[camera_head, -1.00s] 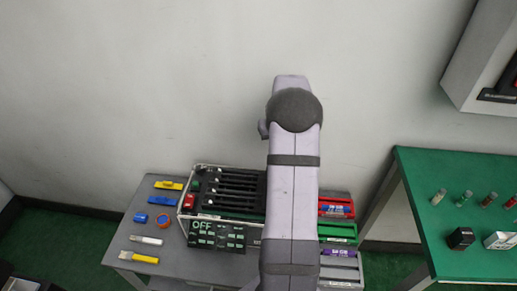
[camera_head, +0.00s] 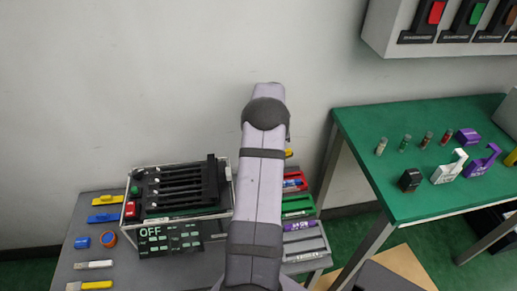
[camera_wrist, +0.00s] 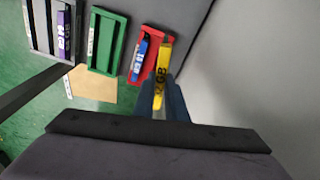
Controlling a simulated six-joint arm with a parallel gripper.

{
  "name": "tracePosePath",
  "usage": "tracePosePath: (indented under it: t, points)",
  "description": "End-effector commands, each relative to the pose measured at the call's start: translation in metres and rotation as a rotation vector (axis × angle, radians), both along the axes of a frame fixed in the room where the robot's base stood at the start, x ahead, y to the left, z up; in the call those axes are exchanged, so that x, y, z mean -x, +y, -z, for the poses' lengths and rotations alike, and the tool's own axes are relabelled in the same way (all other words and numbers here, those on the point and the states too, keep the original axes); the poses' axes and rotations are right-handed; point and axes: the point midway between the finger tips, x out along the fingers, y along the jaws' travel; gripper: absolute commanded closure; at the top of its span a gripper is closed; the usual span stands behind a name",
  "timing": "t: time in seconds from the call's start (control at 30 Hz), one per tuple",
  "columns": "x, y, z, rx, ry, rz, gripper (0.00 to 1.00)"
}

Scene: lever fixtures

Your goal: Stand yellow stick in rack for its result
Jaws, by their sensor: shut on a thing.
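The yellow stick (camera_wrist: 161,80) with dark lettering is between the dark fingers of my gripper (camera_wrist: 162,104) in the wrist view. The gripper is shut on it, and the stick's far end shows beside the red tray (camera_wrist: 136,67). A small yellow patch (camera_head: 289,153), likely the stick, shows beside my arm in the head view; the gripper itself is hidden there. The red tray holds a blue stick (camera_wrist: 140,58). A green tray (camera_head: 297,207) and a grey tray (camera_head: 305,246) with a purple stick (camera_head: 298,225) lie in front of it.
A black slotted device (camera_head: 180,187) with red and green buttons stands left of my arm, with an "OFF" panel (camera_head: 170,240) before it. Yellow, blue and white items lie at the grey table's left. A green table (camera_head: 440,185) with vials and small holders stands right.

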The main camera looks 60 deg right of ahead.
Motion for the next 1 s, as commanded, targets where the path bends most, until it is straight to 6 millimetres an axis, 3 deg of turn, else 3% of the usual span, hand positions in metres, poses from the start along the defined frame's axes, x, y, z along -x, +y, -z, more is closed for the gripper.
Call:
tracePosePath:
  t: [0.03, 0.1, 0.27, 1.0]
  points:
    - [0.006, -0.007, 0.013, 0.000, 0.001, 0.051, 1.00]
    - [0.013, -0.014, 0.020, 0.000, 0.000, 0.112, 1.00]
    - [0.022, -0.023, 0.029, 0.000, 0.000, 0.191, 1.00]
    - [0.024, -0.025, 0.035, 0.000, 0.001, 0.212, 1.00]
